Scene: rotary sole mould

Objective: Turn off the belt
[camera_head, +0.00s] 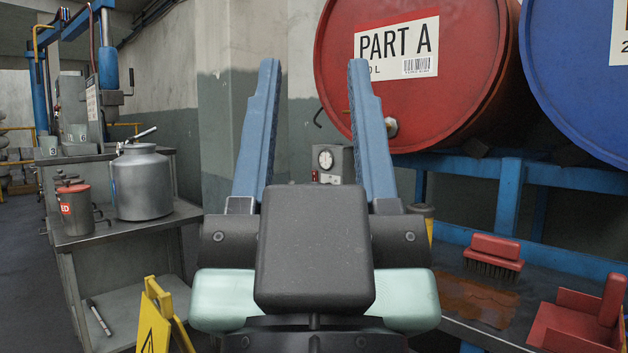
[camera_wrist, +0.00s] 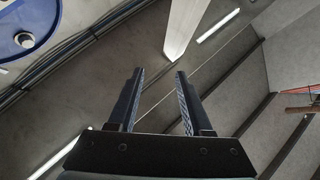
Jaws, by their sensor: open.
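My gripper (camera_head: 313,62) is in the middle of the head view, its two long blue fingers pointing up, wide apart and empty. It also shows in the wrist view (camera_wrist: 159,72) with nothing between the fingers. A small grey box (camera_head: 334,163) with a round white dial and a small red part shows between the fingers, farther back by the wall. My gripper is apart from it and hides its lower surroundings. I cannot tell whether this box controls the belt. No belt is clearly recognizable in either view.
A red drum (camera_head: 400,85) and a blue drum (camera_head: 585,75) lie on a blue rack (camera_head: 508,195). A red brush (camera_head: 494,250) and dustpan (camera_head: 580,315) are at lower right. A metal pot (camera_head: 141,183) and red-labelled can (camera_head: 75,210) stand at left, near a yellow sign (camera_head: 154,325).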

